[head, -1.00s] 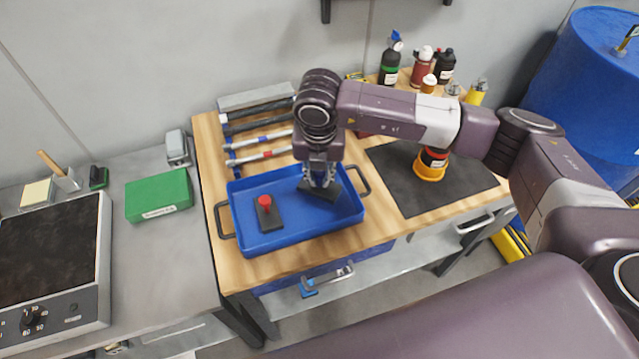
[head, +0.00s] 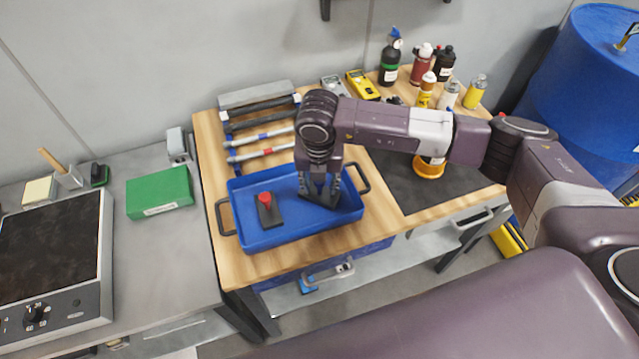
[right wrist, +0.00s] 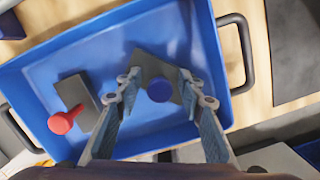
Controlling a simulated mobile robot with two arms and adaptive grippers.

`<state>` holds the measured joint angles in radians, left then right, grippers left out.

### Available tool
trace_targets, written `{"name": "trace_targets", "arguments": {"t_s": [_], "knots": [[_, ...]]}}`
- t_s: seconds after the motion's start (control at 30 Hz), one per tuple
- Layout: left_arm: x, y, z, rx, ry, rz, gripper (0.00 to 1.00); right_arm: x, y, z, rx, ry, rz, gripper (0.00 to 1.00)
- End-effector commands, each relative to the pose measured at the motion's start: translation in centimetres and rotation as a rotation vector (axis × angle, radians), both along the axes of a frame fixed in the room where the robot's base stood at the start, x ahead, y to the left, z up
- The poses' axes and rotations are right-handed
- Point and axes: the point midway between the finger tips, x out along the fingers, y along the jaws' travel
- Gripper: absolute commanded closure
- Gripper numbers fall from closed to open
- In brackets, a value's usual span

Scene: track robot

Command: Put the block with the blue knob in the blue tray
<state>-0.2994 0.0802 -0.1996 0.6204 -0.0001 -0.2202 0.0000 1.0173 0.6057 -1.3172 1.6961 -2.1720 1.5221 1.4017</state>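The blue tray (head: 290,237) sits on the wooden bench top and also fills much of the right wrist view (right wrist: 45,85). The block with the blue knob (right wrist: 152,65) lies inside the tray on its dark plate, knob facing the wrist camera. In the head view its dark plate (head: 318,203) shows under my right gripper, and its knob is hidden. My right gripper (head: 320,190) is open above it, its fingers (right wrist: 162,84) on either side of the blue knob with gaps. My left gripper is not in view.
A block with a red knob (head: 267,208) lies in the tray's left part. The tray has dark side handles (head: 223,218). Bars on a rack (head: 258,135) stand behind it. Bottles (head: 390,65) and an orange-based container (head: 430,168) are to the right. A green box (head: 158,190) is left.

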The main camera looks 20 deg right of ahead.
Motion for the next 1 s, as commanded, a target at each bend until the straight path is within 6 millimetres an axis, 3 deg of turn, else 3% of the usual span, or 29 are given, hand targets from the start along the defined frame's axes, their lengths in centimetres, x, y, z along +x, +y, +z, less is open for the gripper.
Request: {"name": "trace_targets", "arguments": {"t_s": [0.27,0.33,0.7,1.0], "knots": [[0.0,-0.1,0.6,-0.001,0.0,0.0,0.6,0.0,0.0,0.6,0.0,0.0,0.0,0.64],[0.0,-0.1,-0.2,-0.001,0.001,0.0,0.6,0.0,0.1,1.1,0.003,-0.003,0.001,0.64],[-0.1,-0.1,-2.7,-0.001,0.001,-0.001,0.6,-1.1,0.5,8.8,0.002,-0.005,0.001,0.64],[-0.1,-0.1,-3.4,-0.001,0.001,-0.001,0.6,-1.6,0.6,12.0,0.001,-0.001,0.0,0.64]]}}
